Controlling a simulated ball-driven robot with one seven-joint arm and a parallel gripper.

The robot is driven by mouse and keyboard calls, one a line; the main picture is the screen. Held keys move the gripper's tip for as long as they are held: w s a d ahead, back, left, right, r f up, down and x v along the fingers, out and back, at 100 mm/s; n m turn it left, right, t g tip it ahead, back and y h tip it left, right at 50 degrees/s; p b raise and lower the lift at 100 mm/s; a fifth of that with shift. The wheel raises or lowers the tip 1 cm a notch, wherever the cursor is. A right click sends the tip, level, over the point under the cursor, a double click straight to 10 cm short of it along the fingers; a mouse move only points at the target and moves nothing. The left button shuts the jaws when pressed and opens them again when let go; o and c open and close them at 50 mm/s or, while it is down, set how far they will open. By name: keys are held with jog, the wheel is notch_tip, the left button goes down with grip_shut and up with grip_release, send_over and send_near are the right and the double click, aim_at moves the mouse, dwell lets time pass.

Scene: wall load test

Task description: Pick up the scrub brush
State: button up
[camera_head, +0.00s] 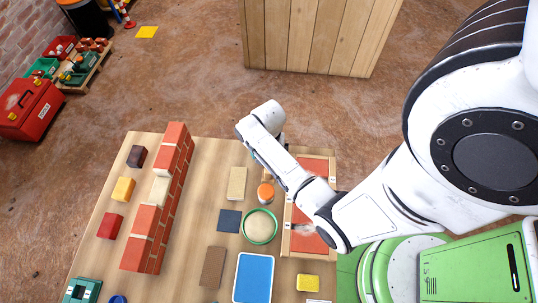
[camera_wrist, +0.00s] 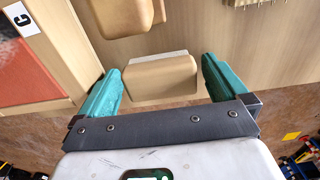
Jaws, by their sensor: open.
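In the wrist view, a tan block with rounded corners and a pale strip along its upper edge (camera_wrist: 160,77) lies between my fingers. It may be the scrub brush, but I cannot make out bristles on it. A second tan rounded piece (camera_wrist: 125,16) shows just above it, cut off by the frame. My gripper (camera_wrist: 160,88) is open, with one teal finger on each side of the block and a gap to each. In the head view, my arm mostly hides my gripper (camera_head: 256,158) and what lies under it, near the table's far edge.
A tray with red pads (camera_head: 287,240) stands right of the gripper. An orange-topped bottle (camera_head: 265,193), green-rimmed bowl (camera_head: 260,226), tan block (camera_head: 237,183) and blue tray (camera_head: 253,277) are near. A brick wall (camera_head: 160,200) crosses the table's left part. Floor lies beyond the far edge.

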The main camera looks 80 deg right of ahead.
jog(key=shift+c, duration=0.2)
jog(key=c, duration=0.9)
jog(key=shift+r, duration=0.15)
jog(key=shift+r, duration=0.3)
notch_tip(320, 180, up, 2)
jog(key=shift+r+p, duration=0.1)
jog(key=shift+p, duration=0.2)
jog(key=s+a+r, duration=0.2)
jog(key=s+r, duration=0.3)
jog(key=s, duration=0.1)
jog(key=s+a+r, duration=0.2)
jog(key=s+r, duration=0.3)
jog(key=s, duration=0.2)
jog(key=shift+a+p, duration=0.3)
jog(key=shift+p, duration=0.15)
jog(key=shift+s, duration=0.1)
